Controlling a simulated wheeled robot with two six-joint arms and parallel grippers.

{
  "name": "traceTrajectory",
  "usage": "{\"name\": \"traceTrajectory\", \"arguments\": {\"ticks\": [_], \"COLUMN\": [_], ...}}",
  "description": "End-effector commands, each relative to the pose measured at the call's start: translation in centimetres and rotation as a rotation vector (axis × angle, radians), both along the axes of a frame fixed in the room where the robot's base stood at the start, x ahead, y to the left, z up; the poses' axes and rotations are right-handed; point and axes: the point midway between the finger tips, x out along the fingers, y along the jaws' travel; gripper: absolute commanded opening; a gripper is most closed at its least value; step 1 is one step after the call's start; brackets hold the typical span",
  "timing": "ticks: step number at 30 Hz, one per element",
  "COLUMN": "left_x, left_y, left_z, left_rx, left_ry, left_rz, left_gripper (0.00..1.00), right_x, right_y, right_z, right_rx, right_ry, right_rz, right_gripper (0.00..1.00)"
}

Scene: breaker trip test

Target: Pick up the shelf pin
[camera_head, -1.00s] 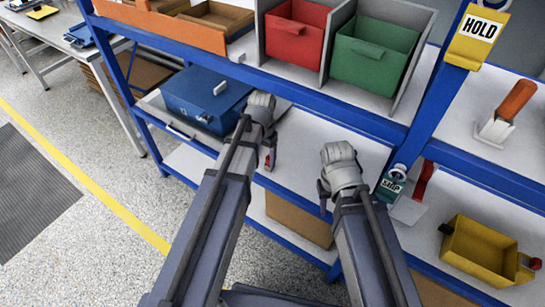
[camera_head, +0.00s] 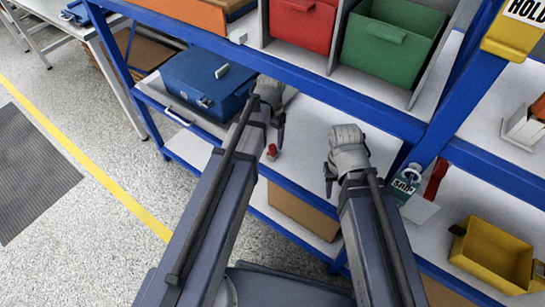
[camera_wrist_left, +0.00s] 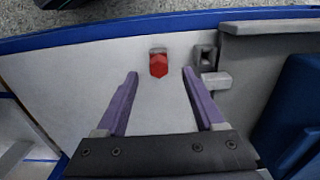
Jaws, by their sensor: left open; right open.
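My left gripper (camera_head: 279,133) is open and empty above the shelf, beside the pin in the head view. Its two purple fingers show spread in the left wrist view (camera_wrist_left: 160,75). My right gripper (camera_head: 331,180) is open and empty over the shelf, further right.
A blue case (camera_head: 207,80) stands left of my left gripper. Red (camera_head: 302,25) and green (camera_head: 390,40) bins sit on the shelf above.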

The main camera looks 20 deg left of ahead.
Motion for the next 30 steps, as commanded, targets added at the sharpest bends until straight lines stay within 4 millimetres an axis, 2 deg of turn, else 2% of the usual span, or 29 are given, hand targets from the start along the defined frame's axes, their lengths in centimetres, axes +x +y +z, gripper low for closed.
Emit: {"name": "traceTrajectory", "arguments": {"ticks": [8, 19, 28, 30], "left_x": [0.1, 0.2, 0.2, 0.2], "left_y": [-0.1, -0.3, -0.3, -0.3], "left_z": [-1.0, -5.1, -5.1, -5.1], "left_rx": [0.000, 0.000, 0.000, 0.000], "left_ry": [0.000, 0.000, 0.000, 0.000], "left_rz": [0.000, 0.000, 0.000, 0.000], "left_gripper": [0.70, 0.70, 0.70, 0.62], "right_x": [0.0, 0.0, 0.0, 0.0], "right_y": [0.0, 0.0, 0.0, 0.0], "right_z": [-1.0, -5.1, -5.1, -5.1], "right_rx": [0.000, 0.000, 0.000, 0.000], "right_ry": [0.000, 0.000, 0.000, 0.000], "right_rz": [0.000, 0.000, 0.000, 0.000], "right_gripper": [0.41, 0.41, 0.41, 0.41]}}
